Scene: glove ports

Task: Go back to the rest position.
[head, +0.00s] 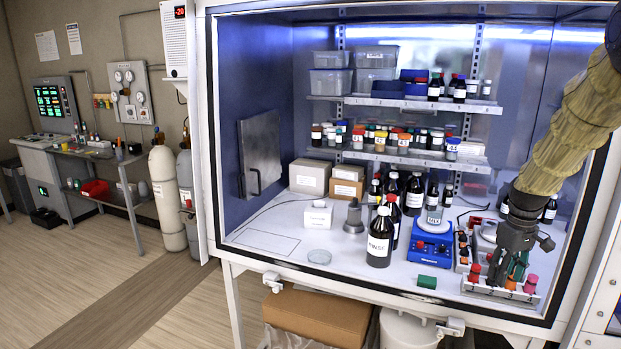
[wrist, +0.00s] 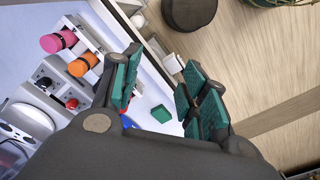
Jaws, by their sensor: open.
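My gripper (head: 516,266) is inside the glove-port cabinet at its right side, at the end of my sleeved arm (head: 565,130). It points down over the front right of the white cabinet floor (head: 330,262), close above a rack of small capped vials (head: 500,289). In the wrist view the two green-padded fingers (wrist: 163,92) stand apart with nothing between them. The vials with pink (wrist: 54,42) and orange (wrist: 83,65) caps lie to the left of the fingers there. Whether the fingertips touch any vial cannot be told from the head view.
A green block (head: 427,282) lies on the floor left of the rack. A blue stirrer (head: 432,243) with a bottle on it and a dark RINSE bottle (head: 380,240) stand further left. The cabinet's front edge (head: 400,297) runs close by. The front-left floor is mostly clear.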

